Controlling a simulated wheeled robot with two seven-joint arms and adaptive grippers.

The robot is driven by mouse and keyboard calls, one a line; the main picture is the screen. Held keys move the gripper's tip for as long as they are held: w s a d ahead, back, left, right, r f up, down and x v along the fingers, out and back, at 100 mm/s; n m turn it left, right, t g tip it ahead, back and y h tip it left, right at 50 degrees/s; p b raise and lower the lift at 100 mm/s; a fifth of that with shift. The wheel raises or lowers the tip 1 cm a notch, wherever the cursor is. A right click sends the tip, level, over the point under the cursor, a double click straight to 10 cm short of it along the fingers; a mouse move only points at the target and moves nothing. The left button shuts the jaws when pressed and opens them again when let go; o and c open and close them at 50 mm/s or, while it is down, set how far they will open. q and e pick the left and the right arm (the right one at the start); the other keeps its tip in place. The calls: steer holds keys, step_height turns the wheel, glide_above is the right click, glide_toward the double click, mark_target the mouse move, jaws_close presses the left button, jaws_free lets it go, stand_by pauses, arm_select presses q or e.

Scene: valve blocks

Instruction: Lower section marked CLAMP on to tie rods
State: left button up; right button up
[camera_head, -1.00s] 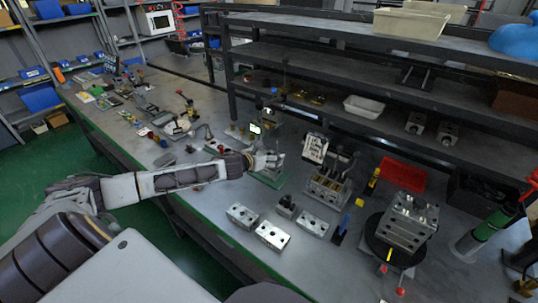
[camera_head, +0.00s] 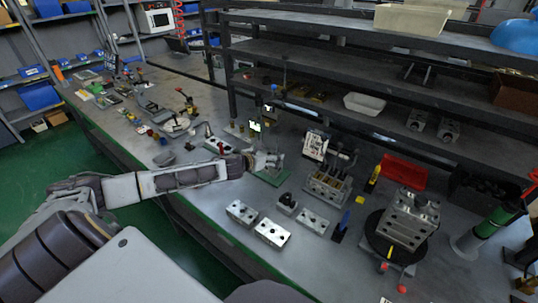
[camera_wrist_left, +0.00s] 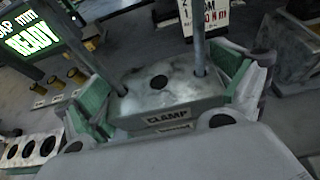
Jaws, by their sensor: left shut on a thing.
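The section marked CLAMP (camera_wrist_left: 165,98) is a grey metal block with a dark hole in its top. It sits between the green-padded fingers of my left gripper (camera_wrist_left: 168,92), which is shut on it. Two upright tie rods (camera_wrist_left: 194,45) show at the block's left and right, and they appear to pass through it. Part of another label shows just below the block; the gap there is hard to judge. In the head view my left gripper (camera_head: 266,161) is over a green base (camera_head: 272,179) and hides most of the block. My right gripper is out of view.
A lit screen reading READY (camera_wrist_left: 32,38) stands close by on the left. A valve assembly with levers (camera_head: 328,185), loose metal blocks (camera_head: 272,232), a red tray (camera_head: 402,173) and a block on a black turntable (camera_head: 408,222) stand to the right. Shelves rise behind.

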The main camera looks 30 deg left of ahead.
arm_select(q)
steer(key=shift+f, duration=0.15)
steer(key=o, duration=1)
steer(key=shift+f, duration=0.1)
steer(key=shift+s, duration=0.15)
steer(key=v, duration=0.8)
steer(key=shift+a, duration=0.2)
stand_by(0.4)
steer(key=shift+s+d, duration=0.1)
steer(key=shift+s, duration=0.1)
